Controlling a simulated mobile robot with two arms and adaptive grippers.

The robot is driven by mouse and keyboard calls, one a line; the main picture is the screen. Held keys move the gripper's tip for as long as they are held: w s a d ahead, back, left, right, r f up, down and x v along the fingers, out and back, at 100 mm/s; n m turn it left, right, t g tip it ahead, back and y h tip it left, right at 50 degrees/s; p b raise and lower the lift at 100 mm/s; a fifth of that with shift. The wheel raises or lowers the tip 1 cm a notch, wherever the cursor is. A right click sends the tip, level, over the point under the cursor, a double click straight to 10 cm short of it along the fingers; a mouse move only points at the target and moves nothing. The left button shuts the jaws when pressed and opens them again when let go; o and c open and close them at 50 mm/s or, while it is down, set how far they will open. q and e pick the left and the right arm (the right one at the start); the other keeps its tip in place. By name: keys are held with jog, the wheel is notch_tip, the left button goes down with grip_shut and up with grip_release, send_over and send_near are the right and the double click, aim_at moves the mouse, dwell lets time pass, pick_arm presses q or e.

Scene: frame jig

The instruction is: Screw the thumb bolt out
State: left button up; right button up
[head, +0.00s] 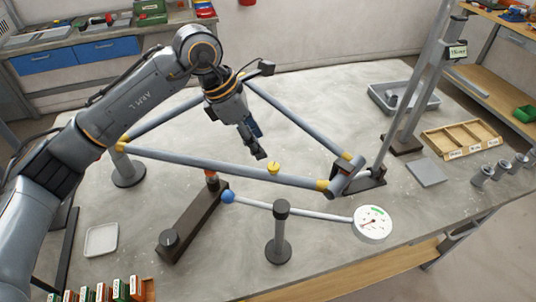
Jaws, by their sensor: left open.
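A yellow thumb bolt (273,168) sits upright on the near tube of the grey frame (210,162), right of the tube's middle. My left gripper (259,153) points down just above and to the left of the bolt in the picture. It is open, and I see nothing between its fingers. It looks apart from the bolt, but how far above it is I cannot tell. The frame has yellow bands at its corners. My right gripper is not in view.
A dial gauge (373,223) on a rod with a blue ball (228,196) stands in front of the frame, beside a dark bar (190,225). A post (410,85) rises at the right.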

aim_at(273, 166)
pick_arm(q)
jog(key=p+x, duration=0.1)
jog(key=x, duration=0.7)
jog(key=shift+p, duration=0.4)
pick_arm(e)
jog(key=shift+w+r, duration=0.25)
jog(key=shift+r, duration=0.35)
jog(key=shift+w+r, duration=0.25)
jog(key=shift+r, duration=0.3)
pick_arm(q)
jog(key=shift+a, duration=0.1)
jog(key=shift+c, duration=0.4)
grip_shut()
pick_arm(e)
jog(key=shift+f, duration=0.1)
